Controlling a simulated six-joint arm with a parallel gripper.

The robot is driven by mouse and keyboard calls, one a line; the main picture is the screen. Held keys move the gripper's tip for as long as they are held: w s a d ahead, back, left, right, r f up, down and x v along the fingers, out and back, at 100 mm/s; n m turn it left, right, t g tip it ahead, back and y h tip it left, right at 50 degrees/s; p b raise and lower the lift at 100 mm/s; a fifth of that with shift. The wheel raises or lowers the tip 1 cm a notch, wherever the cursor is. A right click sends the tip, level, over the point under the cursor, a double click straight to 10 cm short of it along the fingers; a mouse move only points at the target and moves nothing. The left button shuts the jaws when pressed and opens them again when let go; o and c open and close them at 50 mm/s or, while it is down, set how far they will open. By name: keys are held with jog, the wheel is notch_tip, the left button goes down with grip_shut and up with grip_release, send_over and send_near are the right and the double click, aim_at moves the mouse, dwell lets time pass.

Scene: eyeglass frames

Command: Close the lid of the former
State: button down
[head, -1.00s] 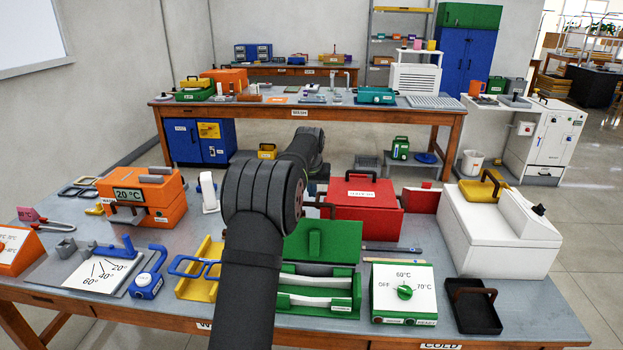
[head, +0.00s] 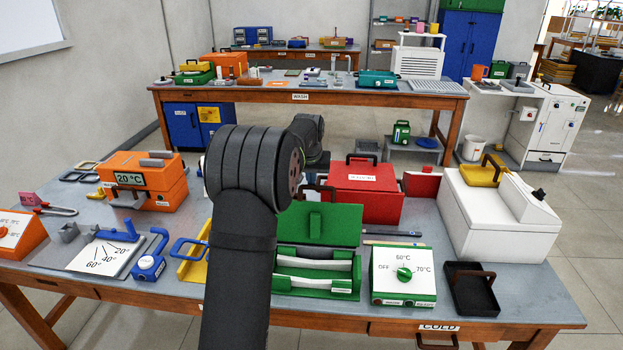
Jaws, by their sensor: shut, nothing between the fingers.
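The green former (head: 315,283) stands at the front middle of the table in the head view, with two white curved bars inside. Its green lid (head: 340,228) is open, standing up at the back with its handle facing me. My arm crosses in front, just left of the former, and bends over toward the back. My gripper is not clearly visible; it is hidden beyond my arm and the lid.
A red box (head: 370,205) stands close behind the lid. A green-sided dial box (head: 403,290) is right of the former. A yellow holder (head: 192,268) with blue glasses frames is left, partly behind my arm. A white machine (head: 500,230) stands at right.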

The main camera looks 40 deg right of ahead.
jog(key=shift+s+a+r+t+h, duration=0.15)
jog(key=shift+s+a+t+h, duration=0.05)
jog(key=shift+s+a, duration=0.3)
jog(key=shift+s+a+r+t+h, duration=0.15)
jog(key=shift+s+a+t+h, duration=0.05)
jog(key=shift+s+a, duration=0.25)
jog(key=s+a+f+t+h, duration=0.1)
jog(key=s+a+f, duration=1)
jog(key=s+a, duration=0.4)
jog(key=shift+s+a, duration=0.35)
jog(key=shift+a, duration=0.05)
jog(key=shift+f, duration=0.15)
